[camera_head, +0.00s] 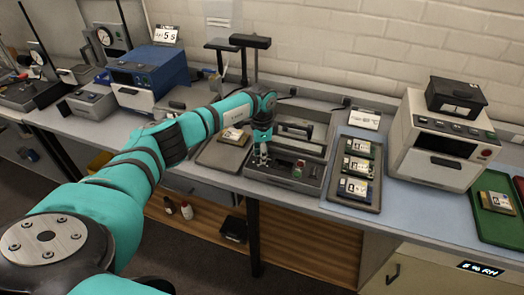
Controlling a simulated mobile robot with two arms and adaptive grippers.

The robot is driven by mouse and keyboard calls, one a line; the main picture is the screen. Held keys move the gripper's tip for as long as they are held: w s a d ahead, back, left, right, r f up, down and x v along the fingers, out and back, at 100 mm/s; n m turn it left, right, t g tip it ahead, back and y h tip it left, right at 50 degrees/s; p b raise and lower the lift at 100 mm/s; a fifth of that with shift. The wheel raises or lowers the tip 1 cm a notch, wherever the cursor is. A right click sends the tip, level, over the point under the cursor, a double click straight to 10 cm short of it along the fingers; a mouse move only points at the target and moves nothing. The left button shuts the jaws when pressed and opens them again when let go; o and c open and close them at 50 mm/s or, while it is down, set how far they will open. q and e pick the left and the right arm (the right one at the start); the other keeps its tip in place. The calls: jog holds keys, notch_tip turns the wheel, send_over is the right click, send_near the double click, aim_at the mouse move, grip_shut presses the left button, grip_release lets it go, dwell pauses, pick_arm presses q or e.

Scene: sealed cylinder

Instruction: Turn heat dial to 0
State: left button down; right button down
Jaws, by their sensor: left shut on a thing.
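My left gripper (262,157) points down at the left front of a grey sealing station (285,181) on the bench. Its fingers are shut on a small part of that station, which looks to be the heat dial. The fingers hide most of it, and its setting cannot be read. My right gripper is not in view.
A tray with several labelled packs (357,165) lies right of the station. A white machine (442,145) and a green tray (504,228) stand farther right. A flat plate with a pack (215,157) lies left. A blue machine (147,72) stands back left.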

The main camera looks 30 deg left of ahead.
pick_arm(q)
jog(key=shift+w+a+r+n, duration=0.1)
jog(key=shift+r+n, duration=0.05)
jog(key=shift+n, duration=0.35)
jog(key=c, duration=1)
grip_release()
notch_tip(320, 180, up, 12)
jog(key=shift+f, duration=0.1)
